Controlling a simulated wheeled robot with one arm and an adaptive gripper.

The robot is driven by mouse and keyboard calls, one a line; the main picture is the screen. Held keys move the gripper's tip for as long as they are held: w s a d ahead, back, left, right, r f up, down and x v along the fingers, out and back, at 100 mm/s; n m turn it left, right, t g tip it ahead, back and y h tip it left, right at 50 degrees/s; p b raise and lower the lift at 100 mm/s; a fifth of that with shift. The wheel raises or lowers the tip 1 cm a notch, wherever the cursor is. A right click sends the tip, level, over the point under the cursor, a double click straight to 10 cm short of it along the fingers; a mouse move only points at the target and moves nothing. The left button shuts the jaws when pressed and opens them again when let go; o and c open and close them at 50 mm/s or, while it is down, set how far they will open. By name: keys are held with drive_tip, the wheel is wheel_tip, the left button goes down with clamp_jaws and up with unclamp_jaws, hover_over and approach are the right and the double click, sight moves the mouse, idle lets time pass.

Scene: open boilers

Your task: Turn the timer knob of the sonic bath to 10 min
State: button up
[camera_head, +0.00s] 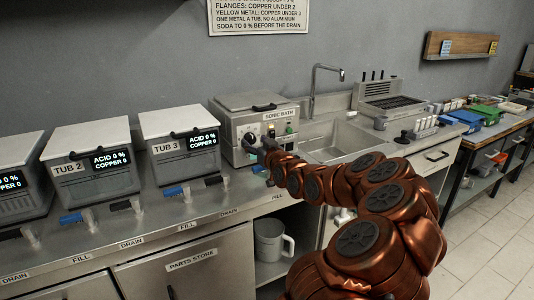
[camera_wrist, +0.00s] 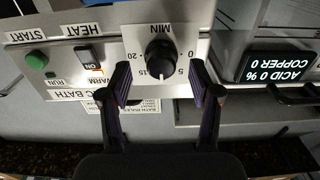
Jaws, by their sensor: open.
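The sonic bath (camera_head: 232,112) is a grey metal box on the counter, with a closed lid and a control panel in front. Its black timer knob (camera_wrist: 160,57) shows in the wrist view, which is upside down, on a white dial marked MIN. My gripper (camera_wrist: 161,86) is open, with one dark finger on each side of the knob in the picture. I cannot tell whether they touch it. In the head view my arm partly hides the panel.
The green START button (camera_wrist: 37,59) and the HEAT switch (camera_wrist: 84,55) share the panel. Tub 3 (camera_head: 180,150) stands left of the bath and a sink (camera_head: 345,140) right of it. Blue and dark handles (camera_head: 173,191) line the counter's front.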

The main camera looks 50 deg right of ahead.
drive_tip(key=v, duration=1)
drive_tip(key=shift+s+a, duration=0.2)
drive_tip(key=shift+s, duration=0.05)
idle(0.6)
